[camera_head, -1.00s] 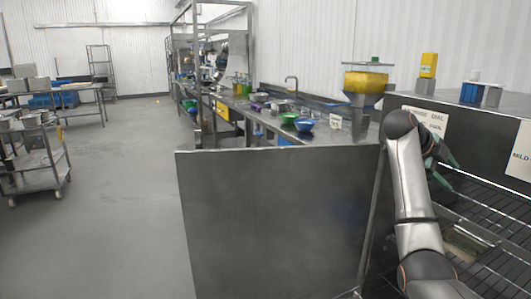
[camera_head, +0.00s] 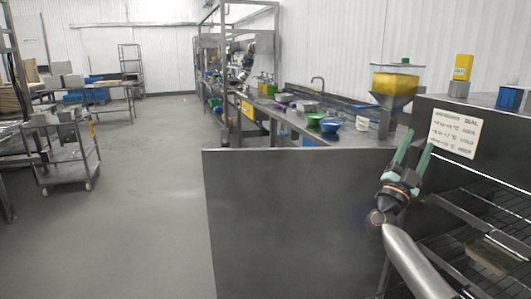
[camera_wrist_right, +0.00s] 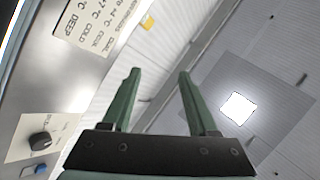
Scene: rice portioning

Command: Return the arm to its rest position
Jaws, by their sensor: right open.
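My right gripper (camera_head: 411,149) points upward in the head view, in front of the metal cabinet at the right. Its two green fingers are apart with nothing between them. In the right wrist view, the gripper (camera_wrist_right: 157,75) also shows open and empty, with the white wall and ceiling behind it. My left gripper is not in view.
The metal cabinet (camera_head: 490,112) with a printed sign (camera_head: 455,133) and wire racks (camera_head: 500,225) stands close beside my right arm. A steel panel (camera_head: 290,215) stands ahead. A hopper (camera_head: 395,82) and bowls (camera_head: 330,126) are on the counter beyond.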

